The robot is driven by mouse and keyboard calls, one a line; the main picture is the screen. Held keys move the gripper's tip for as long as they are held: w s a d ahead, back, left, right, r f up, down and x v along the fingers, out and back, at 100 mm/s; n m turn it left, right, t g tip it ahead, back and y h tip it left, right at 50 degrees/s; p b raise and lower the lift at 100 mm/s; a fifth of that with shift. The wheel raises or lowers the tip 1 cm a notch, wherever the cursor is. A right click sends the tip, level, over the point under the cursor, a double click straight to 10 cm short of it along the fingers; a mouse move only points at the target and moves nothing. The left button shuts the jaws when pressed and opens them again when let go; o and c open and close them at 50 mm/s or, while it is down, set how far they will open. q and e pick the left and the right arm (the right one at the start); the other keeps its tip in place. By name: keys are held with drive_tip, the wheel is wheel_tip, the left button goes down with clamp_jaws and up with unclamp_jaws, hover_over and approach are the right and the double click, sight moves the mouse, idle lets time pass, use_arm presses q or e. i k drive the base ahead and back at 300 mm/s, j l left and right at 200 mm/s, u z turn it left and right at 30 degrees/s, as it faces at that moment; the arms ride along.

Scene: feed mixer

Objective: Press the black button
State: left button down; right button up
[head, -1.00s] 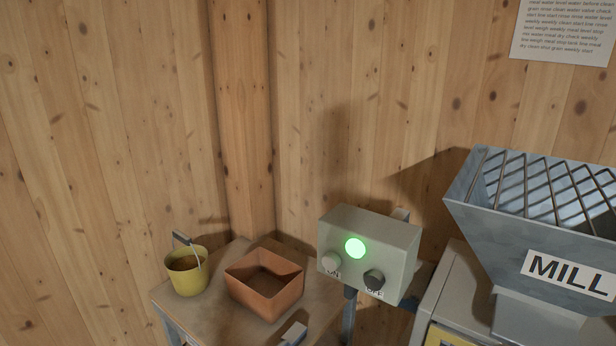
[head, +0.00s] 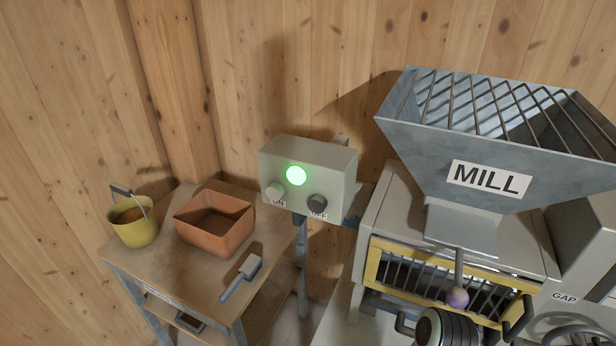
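The black button (head: 317,203) is a dark round knob on the lower right of the front of a grey control box (head: 336,163). A label under it seems to read OFF. A pale button (head: 275,191) labelled ON sits to its left. A round green light (head: 296,175) glows above and between them. Nothing covers the black button. Neither of my grippers shows in the head view.
A purple-knobbed lever (head: 457,297) sticks out in front.

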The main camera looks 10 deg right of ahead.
sight(318, 203)
drive_tip(key=z, duration=1.05)
drive_tip(key=k+l, duration=0.1)
drive_tip(key=k, duration=0.4)
drive_tip(key=k+l+z, duration=0.1)
drive_tip(key=k, duration=0.4)
drive_tip(key=k+l, duration=0.15)
drive_tip(key=k, duration=0.35)
drive_tip(key=z, duration=0.05)
